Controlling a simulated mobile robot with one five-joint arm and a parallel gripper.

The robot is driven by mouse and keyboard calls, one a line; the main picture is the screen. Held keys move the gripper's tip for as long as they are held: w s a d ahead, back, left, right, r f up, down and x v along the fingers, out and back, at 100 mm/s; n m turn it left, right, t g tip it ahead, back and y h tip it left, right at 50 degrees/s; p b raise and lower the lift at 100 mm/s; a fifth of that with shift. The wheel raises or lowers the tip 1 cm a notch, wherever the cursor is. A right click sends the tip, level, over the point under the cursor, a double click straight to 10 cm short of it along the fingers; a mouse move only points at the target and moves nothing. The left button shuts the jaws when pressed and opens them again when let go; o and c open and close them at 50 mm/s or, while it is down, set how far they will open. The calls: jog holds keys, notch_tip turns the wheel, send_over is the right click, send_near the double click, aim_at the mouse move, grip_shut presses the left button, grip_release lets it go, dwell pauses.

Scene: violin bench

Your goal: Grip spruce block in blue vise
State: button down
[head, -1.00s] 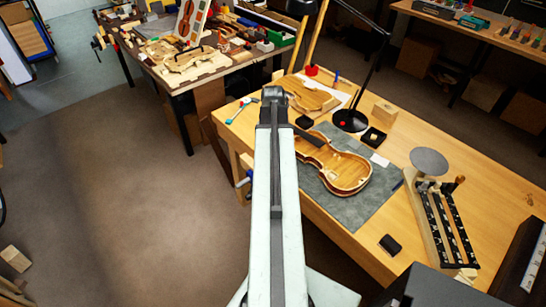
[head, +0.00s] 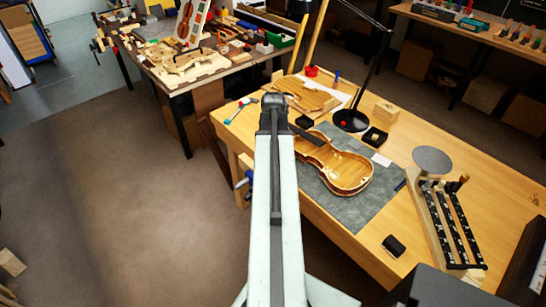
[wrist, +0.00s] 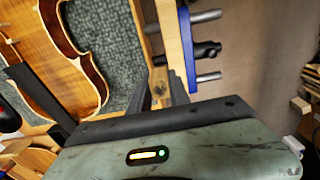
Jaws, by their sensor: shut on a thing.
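The blue vise (wrist: 188,50) is mounted at the bench edge in the wrist view, with a pale wooden jaw face and metal rods. Part of it shows beside my arm in the head view (head: 248,178). My gripper (wrist: 160,92) is shut on the small brown spruce block (wrist: 158,82). The block is close to the gap between the bench edge and the wooden jaw face; I cannot tell whether it sits inside the gap. My gripper and the block are hidden behind my arm in the head view.
A violin body (head: 338,168) lies on a grey mat (head: 380,208) on the bench. A black lamp base (head: 350,121), small boxes and a rack (head: 455,225) stand on the bench. Open floor (head: 120,200) lies to the left.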

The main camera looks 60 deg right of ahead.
jog(key=shift+f+b, duration=1.75)
jog(key=shift+f, duration=0.4)
jog(key=shift+f, duration=0.1)
jog(key=shift+f+b, duration=0.35)
jog(key=shift+b, duration=0.1)
jog(key=shift+f+b, duration=0.75)
jog(key=shift+r, duration=0.1)
jog(key=shift+r+p, duration=0.9)
jog(key=shift+p, duration=0.1)
jog(key=shift+f+b, duration=1)
